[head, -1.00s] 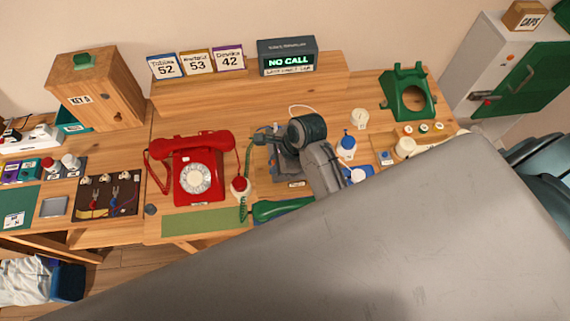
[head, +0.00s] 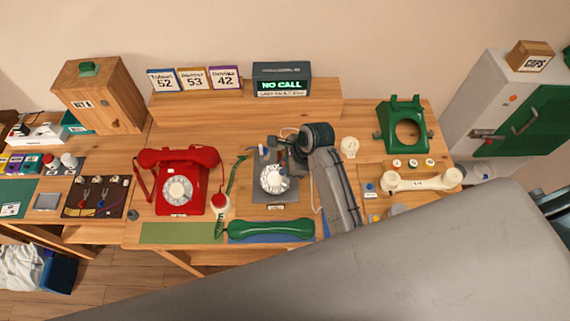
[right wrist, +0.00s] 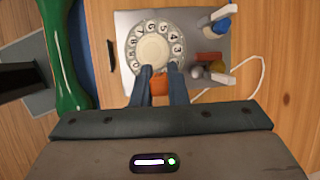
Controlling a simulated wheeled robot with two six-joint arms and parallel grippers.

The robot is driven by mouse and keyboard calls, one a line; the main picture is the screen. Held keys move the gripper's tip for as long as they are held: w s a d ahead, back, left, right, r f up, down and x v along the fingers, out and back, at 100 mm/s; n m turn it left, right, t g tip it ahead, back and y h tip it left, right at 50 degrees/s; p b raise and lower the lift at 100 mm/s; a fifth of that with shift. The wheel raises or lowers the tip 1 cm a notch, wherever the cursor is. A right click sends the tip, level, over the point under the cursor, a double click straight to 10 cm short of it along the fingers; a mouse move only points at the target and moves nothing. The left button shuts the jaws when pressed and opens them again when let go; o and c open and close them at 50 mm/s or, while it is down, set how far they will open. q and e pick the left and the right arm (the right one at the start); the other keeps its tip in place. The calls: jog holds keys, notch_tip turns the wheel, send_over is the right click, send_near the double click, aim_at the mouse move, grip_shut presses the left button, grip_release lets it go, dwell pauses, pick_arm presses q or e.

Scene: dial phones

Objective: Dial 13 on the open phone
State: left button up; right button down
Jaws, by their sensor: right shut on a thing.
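The open phone is a grey plate (head: 289,196) with a bare white rotary dial (head: 273,178) on it, in the middle of the desk. The dial (right wrist: 153,48) also shows in the right wrist view, its digits around the rim. My right gripper (head: 290,165) is over the dial's right side in the head view. In the right wrist view its two dark fingers (right wrist: 159,68) reach the dial's near edge. A small orange piece (right wrist: 160,86) shows between them, and the gripper is shut on it. Whether the fingertips touch the dial is unclear. My left gripper is out of view.
A green handset (head: 270,230) lies in front of the plate. A red phone (head: 182,182) stands to the left, a green phone shell (head: 404,125) at back right, a cream handset (head: 420,181) at right. The display (head: 282,80) reads NO CALL.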

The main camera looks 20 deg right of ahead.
jog(key=shift+w+f, duration=0.15)
jog(key=shift+f, duration=0.2)
jog(key=shift+w+f, duration=0.15)
jog(key=shift+f, duration=0.2)
jog(key=shift+w+d+f, duration=0.1)
jog(key=shift+w+f, duration=0.1)
jog(key=shift+f, duration=0.2)
dwell(0.9)
jog(key=shift+s, duration=0.1)
jog(key=shift+s+f, duration=0.25)
jog(key=shift+s, duration=0.3)
